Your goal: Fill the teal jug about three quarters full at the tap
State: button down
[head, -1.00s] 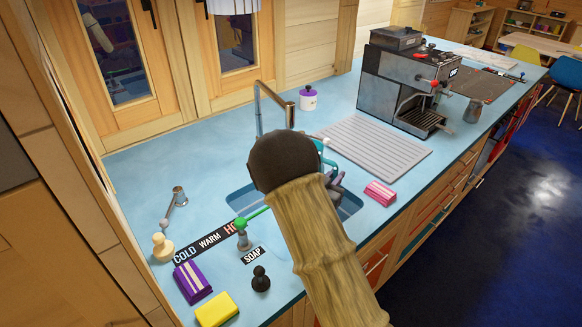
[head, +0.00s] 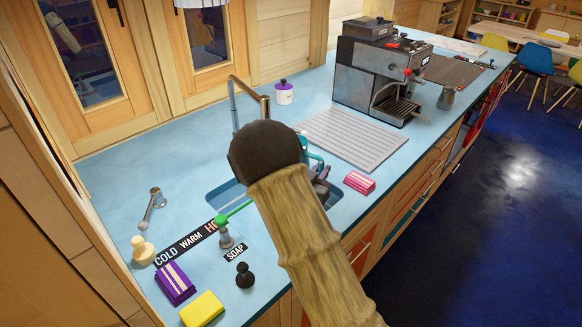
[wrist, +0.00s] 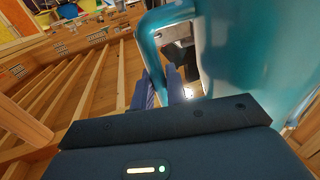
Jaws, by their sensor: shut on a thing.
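The teal jug (head: 315,158) is mostly hidden behind my arm in the head view; a bit of it shows over the sink's right side. In the wrist view its teal body (wrist: 255,60) and handle (wrist: 150,50) are close up. My gripper (wrist: 163,92) is shut on the handle; in the head view its fingers (head: 321,183) show just right of my arm. The tap (head: 236,95) has a bent spout whose end is left of the jug in the picture. A chrome lever (head: 153,206) stands left of the strip marked cold, warm, hot. The jug's inside and any water are not visible.
The sink (head: 222,196) is partly hidden by my arm. A soap pump (head: 226,238), black stamp-like piece (head: 244,274), purple pack (head: 174,284) and yellow sponge (head: 202,309) stand in front. A pink sponge (head: 359,182), grey drainboard (head: 350,138) and coffee machine (head: 375,75) are to the right.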

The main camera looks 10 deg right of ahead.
jog(key=s+d+r, duration=0.3)
jog(key=s+d, duration=0.2)
jog(key=shift+s+d+r, duration=0.2)
jog(key=shift+s+d, duration=0.1)
dwell(1.0)
jog(key=shift+a+f, duration=0.1)
